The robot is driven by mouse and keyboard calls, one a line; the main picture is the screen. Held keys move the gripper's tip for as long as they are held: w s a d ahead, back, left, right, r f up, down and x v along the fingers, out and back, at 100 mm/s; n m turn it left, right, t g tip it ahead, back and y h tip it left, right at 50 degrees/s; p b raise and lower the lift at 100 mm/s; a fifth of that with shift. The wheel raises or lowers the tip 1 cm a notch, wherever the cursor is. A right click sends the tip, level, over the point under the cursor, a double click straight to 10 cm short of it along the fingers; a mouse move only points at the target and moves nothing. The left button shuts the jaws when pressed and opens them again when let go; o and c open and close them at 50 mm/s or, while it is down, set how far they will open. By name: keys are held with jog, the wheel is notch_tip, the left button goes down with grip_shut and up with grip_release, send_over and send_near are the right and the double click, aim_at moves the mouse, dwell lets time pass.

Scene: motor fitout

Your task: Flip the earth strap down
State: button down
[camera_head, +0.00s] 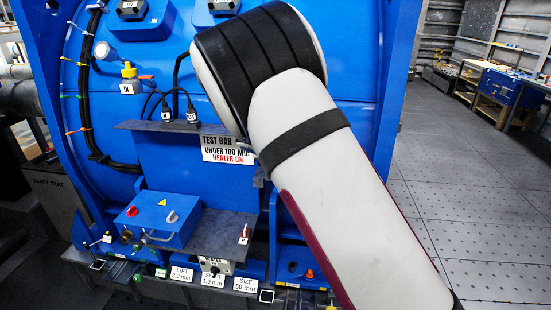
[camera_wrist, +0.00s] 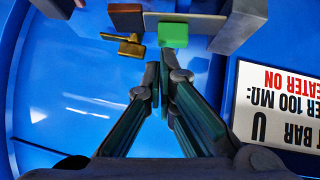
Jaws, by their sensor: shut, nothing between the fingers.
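In the wrist view my gripper (camera_wrist: 161,80) is shut and empty, its fingertips close together just below a bright green block (camera_wrist: 173,35). A brass-coloured lever-like piece (camera_wrist: 125,44) lies left of the green block, beside a brown block (camera_wrist: 127,17). I cannot tell for sure which of these pieces is the earth strap. I cannot tell whether the fingertips touch the green block. In the head view my arm covers the gripper and these small pieces.
The blue motor housing (camera_head: 160,95) fills the left of the head view. A test bar sign (camera_head: 228,149) is beside my arm; it also shows in the wrist view (camera_wrist: 262,105). A blue box (camera_head: 150,222) with knobs sits below. Open floor (camera_head: 475,190) is at right.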

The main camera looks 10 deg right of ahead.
jog(key=shift+s+d+f+p, duration=0.25)
jog(key=shift+d+f+p, duration=0.2)
jog(key=shift+d+f, duration=0.3)
dwell(0.3)
notch_tip(320, 180, up, 4)
jog(key=shift+r+p, duration=0.2)
jog(key=shift+p, duration=0.4)
jog(key=d+v, duration=0.1)
jog(key=v, duration=0.8)
jog(key=shift+s, duration=0.6)
jog(key=shift+r, duration=0.15)
